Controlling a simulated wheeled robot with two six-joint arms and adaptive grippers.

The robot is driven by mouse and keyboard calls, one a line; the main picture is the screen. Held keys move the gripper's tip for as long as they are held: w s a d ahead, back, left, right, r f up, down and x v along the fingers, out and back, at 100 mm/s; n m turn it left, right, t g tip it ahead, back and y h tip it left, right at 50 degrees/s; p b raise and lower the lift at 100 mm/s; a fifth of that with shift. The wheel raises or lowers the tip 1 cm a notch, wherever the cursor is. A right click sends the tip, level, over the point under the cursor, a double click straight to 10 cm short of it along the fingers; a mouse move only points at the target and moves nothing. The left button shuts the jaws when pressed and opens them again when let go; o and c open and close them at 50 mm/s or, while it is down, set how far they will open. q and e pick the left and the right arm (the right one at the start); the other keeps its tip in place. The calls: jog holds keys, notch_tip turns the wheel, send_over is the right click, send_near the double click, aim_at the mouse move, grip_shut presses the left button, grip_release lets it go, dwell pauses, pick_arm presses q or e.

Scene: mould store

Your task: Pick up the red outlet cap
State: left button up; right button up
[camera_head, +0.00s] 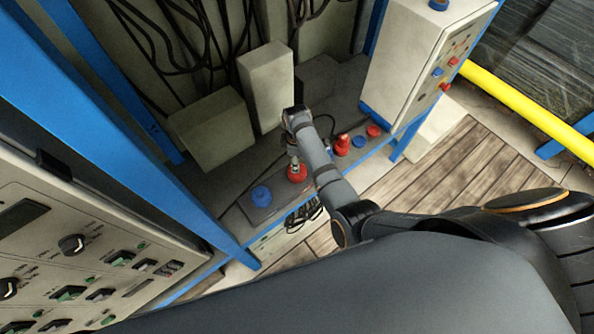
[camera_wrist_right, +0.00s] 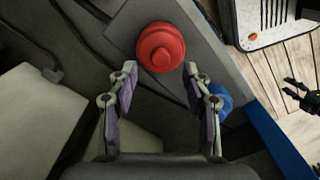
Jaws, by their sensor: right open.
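A round, stepped red cap (camera_wrist_right: 160,47) sits on a grey plate in the right wrist view. In the head view it is the red cap (camera_head: 298,174) on the low shelf, partly covered by my right gripper (camera_head: 293,158). In the right wrist view my right gripper (camera_wrist_right: 157,70) is open and empty. Its two fingertips are at either side of the cap's near edge, with no clear contact. A dark pronged shape (camera_wrist_right: 302,95) at the wrist view's right edge looks like my left gripper; its opening is unclear. No left gripper shows in the head view.
Along the shelf are a taller red part (camera_head: 342,145), another blue cap (camera_head: 358,141) and a flat red cap (camera_head: 374,131). Pale boxes (camera_head: 266,85) stand behind.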

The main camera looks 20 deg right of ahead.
notch_tip(320, 180, down, 4)
jog(key=shift+d, duration=0.1)
jog(key=shift+s, duration=0.1)
jog(key=shift+c, duration=0.4)
grip_shut()
